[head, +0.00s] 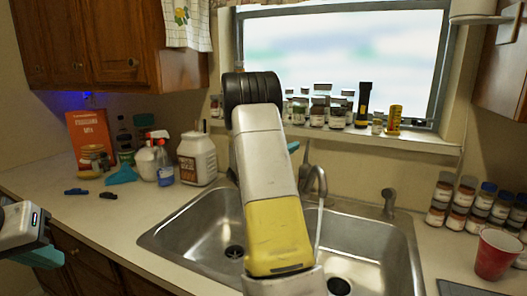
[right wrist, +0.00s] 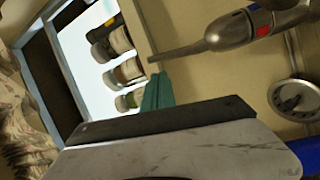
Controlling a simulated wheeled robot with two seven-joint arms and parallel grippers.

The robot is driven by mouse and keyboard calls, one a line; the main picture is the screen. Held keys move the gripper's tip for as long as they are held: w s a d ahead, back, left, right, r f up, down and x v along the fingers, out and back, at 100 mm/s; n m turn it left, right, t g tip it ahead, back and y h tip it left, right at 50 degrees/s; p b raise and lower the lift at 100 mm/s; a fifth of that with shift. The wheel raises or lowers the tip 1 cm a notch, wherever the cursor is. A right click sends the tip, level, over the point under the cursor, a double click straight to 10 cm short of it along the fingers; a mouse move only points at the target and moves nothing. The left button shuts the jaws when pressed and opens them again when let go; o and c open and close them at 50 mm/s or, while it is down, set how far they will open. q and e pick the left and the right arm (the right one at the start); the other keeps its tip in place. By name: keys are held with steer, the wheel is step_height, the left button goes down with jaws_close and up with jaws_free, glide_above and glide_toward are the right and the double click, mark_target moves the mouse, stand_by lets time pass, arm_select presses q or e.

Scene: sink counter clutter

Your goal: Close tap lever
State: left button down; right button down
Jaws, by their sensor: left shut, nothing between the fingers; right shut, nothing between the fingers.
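The tap (head: 316,180) stands behind the double sink, with its lever (head: 304,152) rising at the back. A thin pale stream seems to run down from the spout. In the right wrist view the tap lever (right wrist: 182,49) is a thin grey rod, and its body carries a red and blue mark. My right gripper's teal fingers (right wrist: 157,92) are shut and empty, their tips close to the lever's end; contact cannot be told. In the head view my right arm hides most of this gripper (head: 292,147). My left gripper (head: 47,257) is shut at the left edge, far from the tap.
Jars and bottles (head: 318,110) line the window sill behind the tap. A white jug (head: 197,158) and spray bottles stand left of the sink (head: 180,235). Spice jars (head: 465,205) and a red cup (head: 495,254) stand on the right. The front left counter is mostly clear.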

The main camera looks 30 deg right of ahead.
mark_target(309, 144)
steer(key=shift+x, duration=2.35)
steer(key=s+m, duration=0.1)
steer(key=s+m+h, duration=0.1)
steer(key=s+f+m+h, duration=0.1)
steer(key=m, duration=0.1)
steer(key=shift+a+g, duration=0.35)
steer(key=shift+g, duration=0.05)
steer(key=shift+s+a+f+m, duration=0.1)
steer(key=shift+s+f+m, duration=0.1)
steer(key=shift+s+m, duration=0.35)
steer(key=shift+s, duration=0.1)
